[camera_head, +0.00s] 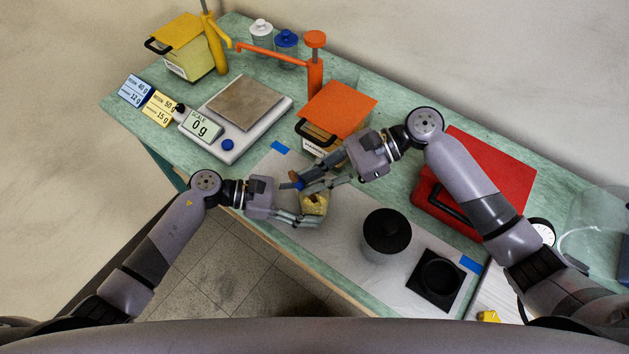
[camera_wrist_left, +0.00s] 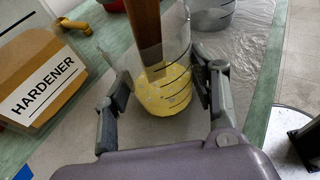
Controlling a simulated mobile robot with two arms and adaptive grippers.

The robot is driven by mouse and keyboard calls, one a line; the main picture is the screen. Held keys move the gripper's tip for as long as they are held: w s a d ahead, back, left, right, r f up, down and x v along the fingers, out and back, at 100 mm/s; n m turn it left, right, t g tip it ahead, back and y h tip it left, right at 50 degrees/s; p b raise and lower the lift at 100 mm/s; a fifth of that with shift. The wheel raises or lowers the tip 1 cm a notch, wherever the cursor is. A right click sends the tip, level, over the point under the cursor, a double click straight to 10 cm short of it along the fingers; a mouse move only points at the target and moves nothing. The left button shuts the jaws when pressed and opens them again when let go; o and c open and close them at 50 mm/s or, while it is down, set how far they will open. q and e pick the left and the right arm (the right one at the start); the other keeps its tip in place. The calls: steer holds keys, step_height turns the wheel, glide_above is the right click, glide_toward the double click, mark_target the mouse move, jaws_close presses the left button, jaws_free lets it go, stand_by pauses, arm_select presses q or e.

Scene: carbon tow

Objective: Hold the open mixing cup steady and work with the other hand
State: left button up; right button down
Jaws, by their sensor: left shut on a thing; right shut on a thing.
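The clear mixing cup (camera_head: 314,204) holds yellow resin-like liquid, seen in the left wrist view (camera_wrist_left: 166,92) with dark lines on its wall. My left gripper (camera_head: 306,211) is shut around the cup from its left side, one finger on each side in the left wrist view (camera_wrist_left: 160,95). A brown wooden stick (camera_wrist_left: 146,35) stands in the cup, its lower end in the yellow contents. My right gripper (camera_head: 308,180) is above the cup, shut on the stick, which is mostly hidden by the fingers in the head view.
The scale (camera_head: 236,116) reads 0 g. The hardener container with orange lid (camera_head: 338,108) is just behind my right gripper. A dark lidded pot (camera_head: 387,233) and a black square holder (camera_head: 436,280) are to the right. A red case (camera_head: 487,172) lies behind my right arm.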

steer(key=shift+s+a+r, duration=0.15)
steer(key=shift+a+r, duration=0.2)
steer(key=shift+r, duration=0.9)
steer(key=shift+s+a+r, duration=0.2)
steer(key=shift+a+r, duration=0.2)
steer(key=shift+r, duration=0.8)
steer(key=shift+s+a+r, duration=0.15)
steer(key=shift+a+r, duration=0.2)
steer(key=shift+r, duration=0.9)
steer(key=shift+r, duration=2.45)
steer(key=shift+r, duration=0.1)
step_height(320, 180, up, 10)
steer(key=s+a, duration=0.7)
steer(key=s, duration=0.2)
steer(key=shift+s+a, duration=0.2)
steer(key=shift+s, duration=0.1)
